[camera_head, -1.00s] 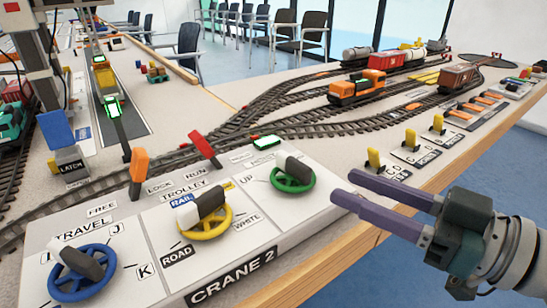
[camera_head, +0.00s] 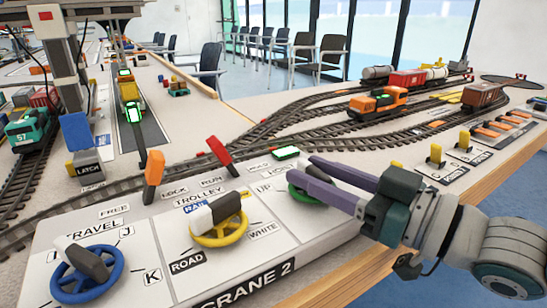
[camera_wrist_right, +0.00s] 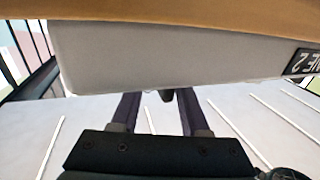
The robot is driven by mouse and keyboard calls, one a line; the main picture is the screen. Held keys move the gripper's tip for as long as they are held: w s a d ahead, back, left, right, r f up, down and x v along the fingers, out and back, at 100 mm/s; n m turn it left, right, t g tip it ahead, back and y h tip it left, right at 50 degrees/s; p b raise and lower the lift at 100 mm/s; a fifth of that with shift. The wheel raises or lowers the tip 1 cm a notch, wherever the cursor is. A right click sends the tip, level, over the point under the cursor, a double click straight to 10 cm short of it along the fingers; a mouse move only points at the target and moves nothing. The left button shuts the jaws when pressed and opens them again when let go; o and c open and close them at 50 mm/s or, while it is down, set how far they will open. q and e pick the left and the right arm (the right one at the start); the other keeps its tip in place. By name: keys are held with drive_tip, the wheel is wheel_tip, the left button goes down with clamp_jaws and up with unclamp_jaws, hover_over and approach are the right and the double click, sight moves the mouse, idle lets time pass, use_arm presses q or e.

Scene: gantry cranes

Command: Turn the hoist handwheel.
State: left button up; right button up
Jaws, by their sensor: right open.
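The crane 2 panel (camera_head: 205,262) carries three handwheels. The green wheel (camera_head: 293,191), at the right by the "UP" label, is mostly hidden behind my right gripper; only part of its rim shows. My left gripper is out of view.
Orange lever (camera_head: 154,168) and red lever (camera_head: 220,151) stand behind the panel. A green-lit block (camera_head: 286,152) sits just behind the green wheel. Tracks with an orange locomotive (camera_head: 377,104) run behind. Small yellow levers (camera_head: 436,154) stand to the right.

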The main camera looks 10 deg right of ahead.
clamp_jaws()
idle(0.6)
drive_tip(key=m+t+h+p, duration=0.1)
drive_tip(key=m+h+p, duration=0.1)
drive_tip(key=shift+s+r+p, duration=0.1)
drive_tip(key=shift+r+p, duration=0.1)
drive_tip(key=shift+p, duration=0.2)
drive_tip(key=shift+a+m+t+h+p, duration=0.15)
drive_tip(key=shift+m+t+h+p, duration=0.6)
drive_tip(key=shift+h, duration=0.45)
drive_tip(key=m+h+p, duration=0.1)
drive_tip(key=m+h, duration=0.1)
drive_tip(key=h, duration=0.1)
drive_tip(key=shift+f+t, duration=0.15)
drive_tip(key=shift+t, duration=0.2)
drive_tip(key=shift+m+h, duration=0.65)
drive_tip(key=shift+h, duration=0.55)
